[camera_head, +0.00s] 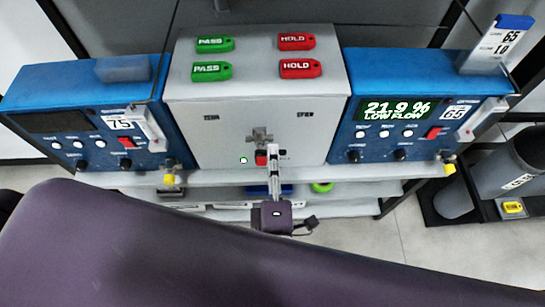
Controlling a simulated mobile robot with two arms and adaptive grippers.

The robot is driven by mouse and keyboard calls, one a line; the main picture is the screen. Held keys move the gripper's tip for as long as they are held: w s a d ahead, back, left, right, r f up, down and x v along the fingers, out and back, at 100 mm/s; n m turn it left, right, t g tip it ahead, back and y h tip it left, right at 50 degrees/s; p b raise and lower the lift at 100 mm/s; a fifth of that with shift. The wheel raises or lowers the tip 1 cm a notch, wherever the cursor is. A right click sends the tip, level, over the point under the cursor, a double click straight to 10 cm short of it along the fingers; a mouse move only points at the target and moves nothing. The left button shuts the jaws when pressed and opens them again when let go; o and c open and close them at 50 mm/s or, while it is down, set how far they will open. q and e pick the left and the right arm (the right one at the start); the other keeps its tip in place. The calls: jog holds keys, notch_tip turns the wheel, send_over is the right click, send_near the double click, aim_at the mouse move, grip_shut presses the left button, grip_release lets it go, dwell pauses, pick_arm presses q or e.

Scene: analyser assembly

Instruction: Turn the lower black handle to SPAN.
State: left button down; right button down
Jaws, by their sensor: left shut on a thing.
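The grey box (215,125) in the middle of the bench carries the controls on its front face. My left gripper (272,152) reaches up from below to the lower part of this face. Its narrow fingers are shut on the lower black handle (284,154), which is mostly hidden; only a small dark part shows at the right of the fingertips. A red piece (261,158) shows just left of the fingers. An upper grey fitting (260,135) sits above them. Small labels on the face are too blurred to read. My right gripper is not in view.
Blue analysers stand on both sides, the left one (75,105) and the right one (350,140), which reads 21.9 % LOW FLOW. Green PASS tags (213,44) and red HOLD tags (296,42) lie on the box top. A grey cylinder (498,178) stands at right.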

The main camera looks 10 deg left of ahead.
pick_arm(q)
jog(key=shift+n, duration=0.4)
jog(key=c, duration=2)
grip_release()
jog(key=shift+o, duration=0.2)
